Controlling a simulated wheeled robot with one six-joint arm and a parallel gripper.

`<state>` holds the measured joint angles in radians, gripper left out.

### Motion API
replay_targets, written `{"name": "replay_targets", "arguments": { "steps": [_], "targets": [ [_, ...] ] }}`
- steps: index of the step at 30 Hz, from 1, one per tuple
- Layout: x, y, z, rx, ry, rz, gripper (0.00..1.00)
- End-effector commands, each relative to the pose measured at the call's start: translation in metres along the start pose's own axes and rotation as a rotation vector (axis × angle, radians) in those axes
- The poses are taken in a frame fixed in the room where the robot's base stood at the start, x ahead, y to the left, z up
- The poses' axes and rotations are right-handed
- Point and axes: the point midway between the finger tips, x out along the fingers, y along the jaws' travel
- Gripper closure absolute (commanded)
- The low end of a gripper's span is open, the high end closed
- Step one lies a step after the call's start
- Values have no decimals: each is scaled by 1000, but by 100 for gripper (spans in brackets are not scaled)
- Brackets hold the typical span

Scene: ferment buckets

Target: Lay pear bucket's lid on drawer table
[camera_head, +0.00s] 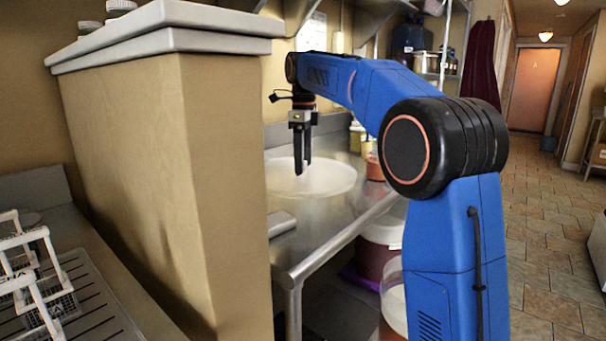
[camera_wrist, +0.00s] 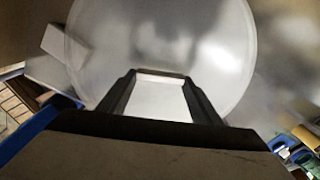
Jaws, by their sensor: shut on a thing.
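The lid (camera_head: 335,180) is a wide, round, whitish disc at the steel table (camera_head: 340,222) beyond the beige partition. My gripper (camera_head: 302,168) points down over the lid. Its fingers are shut on the lid, though the exact grip spot is unclear. In the wrist view the lid (camera_wrist: 215,45) fills the upper middle, with the two dark fingers (camera_wrist: 160,76) in front of it and a pale patch between them. I cannot tell whether the lid touches the table or hangs just above it. No drawer shows, and I cannot tell which bucket is the pear one.
A grey slab (camera_head: 281,223) lies near the table's front left. A small orange-red container (camera_head: 375,168) stands near its right edge. A dark red bucket (camera_head: 375,258) and an orange-filled bucket (camera_head: 391,315) stand low by the table. The beige partition (camera_head: 150,170) blocks the left.

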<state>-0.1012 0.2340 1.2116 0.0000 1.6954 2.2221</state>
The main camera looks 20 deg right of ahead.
Motion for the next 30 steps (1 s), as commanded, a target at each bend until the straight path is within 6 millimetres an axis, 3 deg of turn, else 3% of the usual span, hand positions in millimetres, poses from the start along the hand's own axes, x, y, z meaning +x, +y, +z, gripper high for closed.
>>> {"name": "replay_targets", "arguments": {
  "steps": [9,30],
  "targets": [
    [37,0,0,0,1,1,72],
    [48,0,0,0,0,0,72]
  ]
}}
